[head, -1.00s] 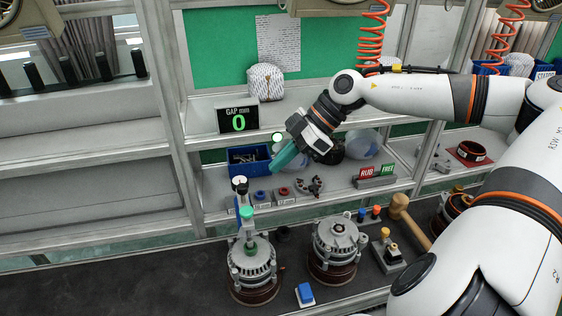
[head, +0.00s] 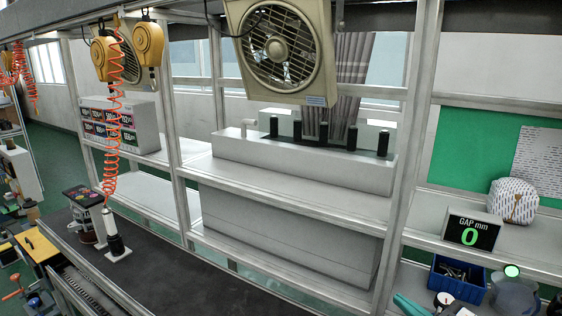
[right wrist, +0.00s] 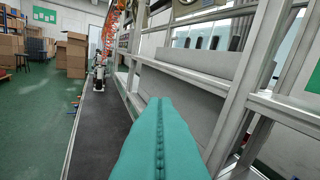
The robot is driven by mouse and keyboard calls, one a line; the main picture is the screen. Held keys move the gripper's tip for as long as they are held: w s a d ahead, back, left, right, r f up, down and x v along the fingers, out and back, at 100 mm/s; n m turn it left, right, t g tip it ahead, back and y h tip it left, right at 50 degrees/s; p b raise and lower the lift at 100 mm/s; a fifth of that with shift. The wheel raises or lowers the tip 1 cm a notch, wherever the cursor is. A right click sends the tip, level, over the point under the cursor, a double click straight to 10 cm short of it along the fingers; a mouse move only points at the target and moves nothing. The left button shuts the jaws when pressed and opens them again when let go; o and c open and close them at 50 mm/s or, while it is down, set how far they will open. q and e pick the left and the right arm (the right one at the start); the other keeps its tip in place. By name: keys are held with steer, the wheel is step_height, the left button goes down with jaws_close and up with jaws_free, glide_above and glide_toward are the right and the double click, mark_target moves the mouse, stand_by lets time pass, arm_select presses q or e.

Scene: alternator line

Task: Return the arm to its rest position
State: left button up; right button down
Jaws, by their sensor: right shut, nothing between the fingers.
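My right gripper shows in the head view only as teal fingers (head: 408,306) at the bottom edge, to the right of centre. Its arm is out of that frame. In the right wrist view the two teal fingers (right wrist: 160,125) lie pressed together along a seam, with nothing between them. They point along the bench, over the dark mat, clear of any object. My left gripper is not in view.
A dial gauge (head: 443,299) is close beside the fingers. Frame posts (head: 402,150) rise nearby. The dark bench mat (head: 200,285) is largely clear.

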steer(key=s+f+m+g+h, duration=0.4)
steer(key=s+f+m+h, duration=0.4)
steer(key=f, duration=0.6)
steer(key=s+a+f+n+g, duration=0.15)
steer(key=s+f+g, duration=0.25)
steer(key=s, duration=0.5)
steer(key=s+a+f+g, duration=0.2)
steer(key=s+f+g, duration=0.15)
steer(key=s, duration=0.45)
step_height(320, 180, down, 29)
steer(key=g+b, duration=0.2)
steer(key=b, duration=0.1)
steer(key=s+d+f+b, duration=0.1)
steer(key=s+d+f, duration=0.2)
steer(key=s+f, duration=1.4)
steer(key=shift+f+g+h+b, duration=0.25)
steer(key=shift+g+h+b, duration=0.05)
steer(key=shift+g+h, duration=0.1)
steer(key=shift+n, duration=0.25)
